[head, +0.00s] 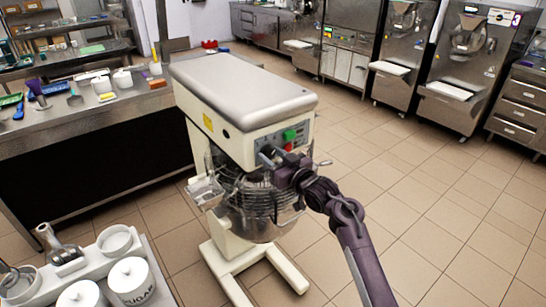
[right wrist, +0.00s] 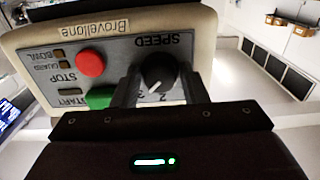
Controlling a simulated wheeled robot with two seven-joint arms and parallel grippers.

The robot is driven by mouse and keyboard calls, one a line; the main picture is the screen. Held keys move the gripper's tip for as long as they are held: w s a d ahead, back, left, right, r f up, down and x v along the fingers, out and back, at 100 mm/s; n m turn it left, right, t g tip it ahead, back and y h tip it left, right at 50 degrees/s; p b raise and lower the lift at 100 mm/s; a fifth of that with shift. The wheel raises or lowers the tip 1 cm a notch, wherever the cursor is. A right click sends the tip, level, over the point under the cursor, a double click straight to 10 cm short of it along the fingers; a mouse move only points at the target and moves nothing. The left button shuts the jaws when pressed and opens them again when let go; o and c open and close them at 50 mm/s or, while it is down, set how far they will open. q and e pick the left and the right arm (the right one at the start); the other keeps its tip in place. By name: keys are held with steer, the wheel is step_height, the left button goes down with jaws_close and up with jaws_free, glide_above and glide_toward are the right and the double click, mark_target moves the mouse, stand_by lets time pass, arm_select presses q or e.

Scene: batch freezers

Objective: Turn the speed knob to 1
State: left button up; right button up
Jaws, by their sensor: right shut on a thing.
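The speed knob (right wrist: 159,71) is a round black knob with a white pointer mark, on the grey control panel (right wrist: 118,58) of a cream mixer (head: 225,95). In the right wrist view the panel is upside down, and the pointer aims down and slightly left. Digits show below the knob, one a 2; the others are partly hidden. My right gripper (right wrist: 158,88) is shut on the knob, one finger on each side. My left gripper is not in view.
A red stop button (right wrist: 90,62) and a green start button (right wrist: 100,98) sit beside the knob. A wire bowl guard (head: 243,190) is below the panel. A counter with white jars (head: 131,279) stands front left. Tiled floor (head: 430,215) is clear at right.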

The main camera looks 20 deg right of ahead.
steer(key=n+b, duration=0.2)
steer(key=n, duration=0.2)
steer(key=shift+f+b, duration=0.2)
steer(key=shift+b, duration=0.15)
steer(key=n+b, duration=0.3)
steer(key=n, duration=0.1)
steer(key=shift+d+n, duration=0.1)
steer(key=shift+n, duration=0.2)
steer(key=n+b, duration=0.4)
steer(key=n, duration=0.1)
steer(key=shift+r+n+b, duration=0.2)
steer(key=shift+n+b, duration=1.4)
steer(key=shift+n, duration=0.6)
steer(key=o, duration=0.8)
